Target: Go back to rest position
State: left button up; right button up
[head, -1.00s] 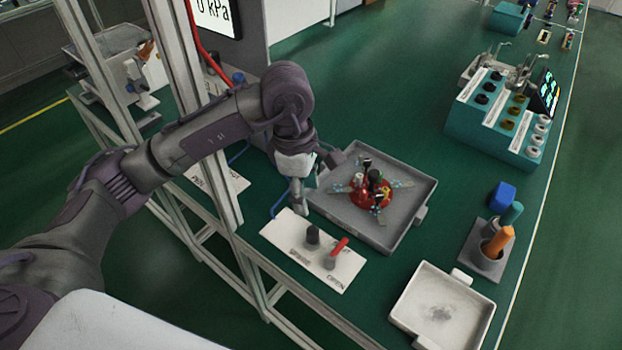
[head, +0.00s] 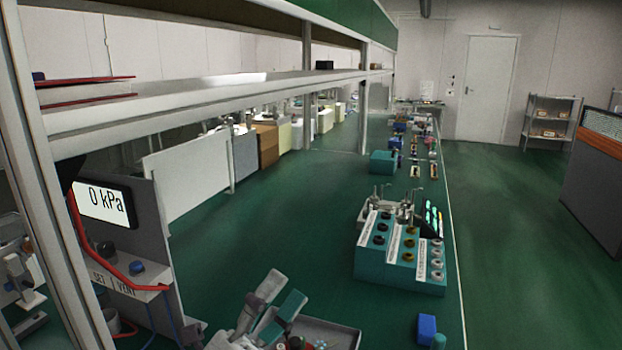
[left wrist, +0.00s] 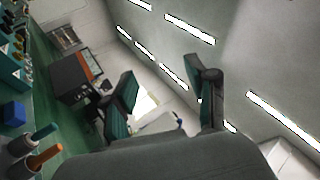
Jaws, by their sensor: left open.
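My left gripper (head: 270,312) shows at the bottom of the head view, raised in front of a grey tray (head: 335,334). Its two fingers are apart with nothing between them. In the left wrist view the fingers (left wrist: 165,98) are also spread and empty, and face the ceiling lights and far wall. The tray's lower part and most of its contents are cut off by the frame or hidden by the gripper. My right gripper is in neither view.
A teal rack (head: 400,262) with rows of rings stands on the green bench, right of centre. A blue block (head: 427,328) is at the bench's right edge. A gauge panel (head: 103,204) reading 0 kPa stands at left. A shelf (head: 200,100) runs overhead. The middle bench is clear.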

pick_arm(q)
jog(key=w+a+f+n+t+y, duration=0.3)
jog(key=a+f+n+y, duration=0.65)
jog(key=n+y, duration=0.45)
jog(key=s+a+f+n+g+y, duration=0.1)
jog(key=a+f+n+g+y, duration=0.15)
jog(key=f, duration=0.25)
jog(key=s+a+f+n+g+y, duration=0.1)
jog(key=s+a+f+n+g, duration=0.1)
jog(key=a+f+n+g, duration=0.3)
jog(key=s+f+n+g, duration=0.4)
jog(key=s+f+g, duration=0.5)
jog(key=s+f, duration=0.9)
jog(key=s+f+g, duration=0.2)
jog(key=s+f, duration=0.1)
jog(key=f, duration=2.2)
jog(key=s+a+f, duration=0.2)
jog(key=s+f, duration=1.4)
jog(key=s, duration=0.1)
jog(key=shift+a+m+g, duration=0.25)
jog(key=shift+m+g, duration=0.1)
jog(key=shift+g, duration=0.1)
